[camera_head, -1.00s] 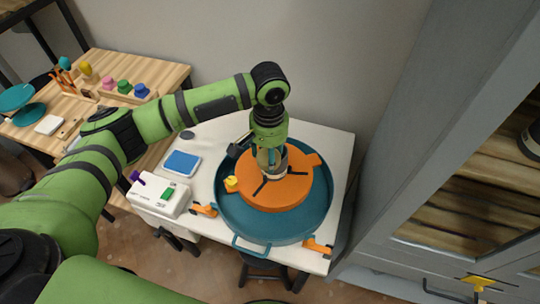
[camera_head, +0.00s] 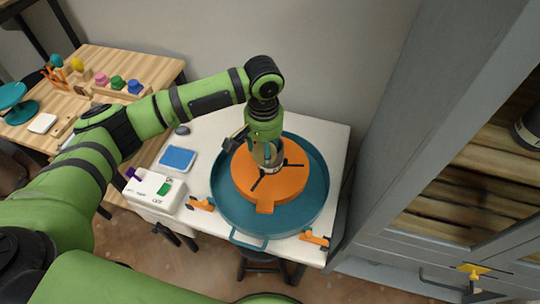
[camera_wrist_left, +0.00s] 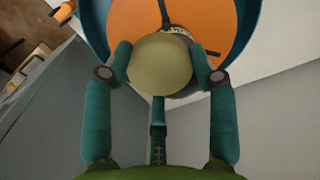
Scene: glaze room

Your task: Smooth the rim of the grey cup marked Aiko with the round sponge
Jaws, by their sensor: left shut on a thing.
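My left gripper (camera_head: 266,152) reaches down over the middle of the orange wheel head. In the left wrist view its teal fingers (camera_wrist_left: 160,68) are shut on the round sponge (camera_wrist_left: 160,63), a pale olive-yellow ball. The grey cup (camera_head: 274,162) stands upright at the centre of the wheel head (camera_head: 286,187). In the wrist view a light band of the cup (camera_wrist_left: 180,31) shows behind the sponge. The sponge is at the cup's mouth, but I cannot tell whether it touches the rim. The name on the cup is not readable. My right gripper is not in view.
A teal splash pan (camera_head: 221,208) surrounds the wheel head on the white table (camera_head: 205,140). A control box (camera_head: 153,191) and a blue pad (camera_head: 178,159) lie to its left. A wooden bench (camera_head: 105,67) stands farther left, a grey cabinet (camera_head: 400,135) at right.

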